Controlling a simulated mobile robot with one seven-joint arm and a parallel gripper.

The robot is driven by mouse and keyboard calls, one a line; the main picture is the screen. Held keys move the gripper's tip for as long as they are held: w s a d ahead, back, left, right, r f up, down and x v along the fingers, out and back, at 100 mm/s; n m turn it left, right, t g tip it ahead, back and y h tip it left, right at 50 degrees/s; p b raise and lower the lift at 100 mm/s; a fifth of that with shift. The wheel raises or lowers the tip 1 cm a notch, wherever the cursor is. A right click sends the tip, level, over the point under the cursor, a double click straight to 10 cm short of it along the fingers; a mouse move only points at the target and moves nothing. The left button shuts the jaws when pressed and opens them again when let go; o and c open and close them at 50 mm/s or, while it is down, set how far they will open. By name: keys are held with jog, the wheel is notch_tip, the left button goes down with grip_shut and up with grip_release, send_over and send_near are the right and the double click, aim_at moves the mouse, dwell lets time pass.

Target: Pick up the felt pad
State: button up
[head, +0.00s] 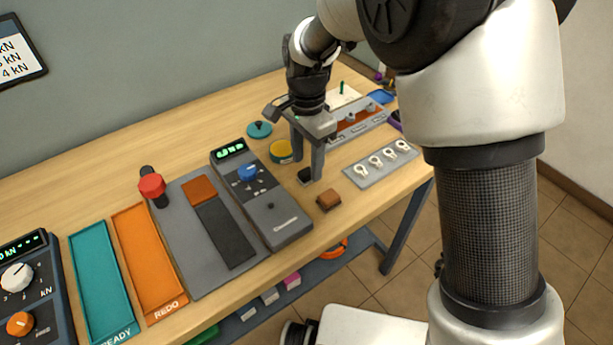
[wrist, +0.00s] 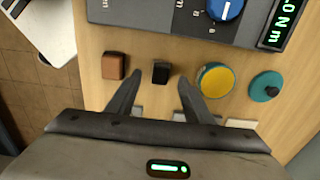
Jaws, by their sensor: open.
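A small black block (wrist: 160,73), which looks like the felt pad though I cannot be certain, lies on the wooden table. It also shows in the head view (head: 304,175), partly hidden by a finger. My gripper (wrist: 158,79) is open and empty, pointing down with a finger on each side of the block in the wrist view. In the head view my gripper (head: 307,170) stands over the block, its fingertips low near the table. I cannot tell whether the fingers touch it.
A brown block (head: 328,200) lies close by near the front edge. A yellow round tin (head: 281,151) and a teal disc (head: 260,130) stand behind. A grey meter (head: 275,220) is at the left, a plate with several white rings (head: 366,173) at the right.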

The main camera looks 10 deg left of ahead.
aim_at(307, 171)
notch_tip(307, 171, down, 3)
jog(key=shift+f, duration=0.1)
jog(key=c, duration=1.1)
notch_tip(307, 171, up, 10)
jog(key=shift+r+p, duration=0.1)
jog(key=shift+p, duration=0.6)
jog(key=o, duration=0.3)
jog(key=shift+c, duration=1.2)
